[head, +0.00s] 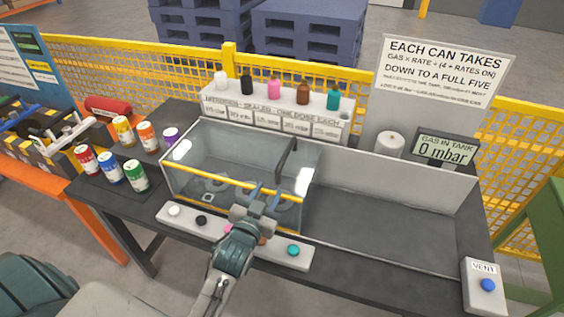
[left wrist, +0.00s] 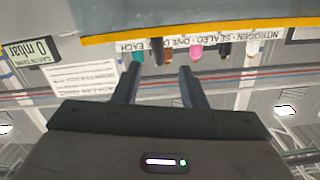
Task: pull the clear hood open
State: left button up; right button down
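The clear hood (head: 225,150) is a see-through box over the left part of the bench, with a yellow strip (head: 200,176) along its front. A dark bar (head: 287,158) stands at its right part. My left gripper (head: 263,190) is at the front of the hood, near the right end of the yellow strip. Its fingers are apart with nothing between them in the left wrist view (left wrist: 157,80). There the hood's yellow edge (left wrist: 200,30) shows beyond the fingertips. I cannot tell whether the gripper touches the hood. My right gripper is not in view.
A button panel (head: 185,217) lies in front of the hood, partly behind my left arm. Several cans (head: 135,176) stand to the left. A bottle shelf (head: 275,108) is behind. The grey bench bay (head: 385,225) to the right is empty. A vent box (head: 484,287) sits front right.

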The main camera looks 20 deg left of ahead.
aim_at(279, 168)
pick_arm(q)
jog(key=shift+t, duration=0.3)
jog(key=w+p, duration=0.1)
jog(key=w, duration=0.2)
jog(key=w+p, duration=0.1)
jog(key=w, duration=0.3)
jog(key=w+r+p, duration=0.1)
jog(key=w, duration=0.3)
jog(key=shift+w+a+r, duration=0.1)
jog(key=shift+a, duration=0.2)
jog(key=shift+c, duration=0.2)
grip_shut()
